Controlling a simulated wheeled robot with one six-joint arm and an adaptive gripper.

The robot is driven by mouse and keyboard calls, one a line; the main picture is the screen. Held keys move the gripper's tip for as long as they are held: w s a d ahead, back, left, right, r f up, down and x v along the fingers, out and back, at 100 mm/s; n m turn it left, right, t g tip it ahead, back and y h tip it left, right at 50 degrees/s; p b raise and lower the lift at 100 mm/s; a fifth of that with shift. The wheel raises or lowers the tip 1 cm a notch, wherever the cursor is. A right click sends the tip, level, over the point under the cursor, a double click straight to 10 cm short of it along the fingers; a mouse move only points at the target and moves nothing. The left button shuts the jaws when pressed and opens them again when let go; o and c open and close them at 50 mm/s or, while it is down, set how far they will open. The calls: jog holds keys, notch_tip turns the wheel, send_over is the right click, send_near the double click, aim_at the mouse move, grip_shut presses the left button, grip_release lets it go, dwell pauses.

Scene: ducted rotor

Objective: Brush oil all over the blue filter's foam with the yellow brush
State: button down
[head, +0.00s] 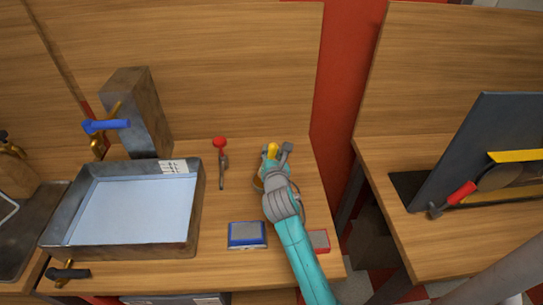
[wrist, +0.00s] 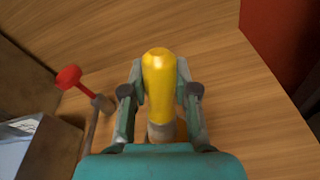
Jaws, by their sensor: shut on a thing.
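The yellow brush (head: 272,150) stands roughly upright in my gripper (head: 277,153). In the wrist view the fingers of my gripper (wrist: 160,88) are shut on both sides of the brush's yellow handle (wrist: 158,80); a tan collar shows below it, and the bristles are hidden. The blue filter (head: 246,234) lies flat near the bench's front edge, its grey foam facing up, left of my arm and nearer the front than my gripper. A rounded brownish thing (head: 258,182) shows partly beside my gripper; I cannot tell what it is.
A red-framed filter (head: 319,240) is partly hidden behind my arm. A red-knobbed tool (head: 220,145) stands left of my gripper. A metal basin (head: 198,215) fills the bench's left side. A gap separates this bench from the right one (head: 440,240).

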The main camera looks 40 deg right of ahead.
aim_at(272, 145)
jog(key=shift+r, duration=2.6)
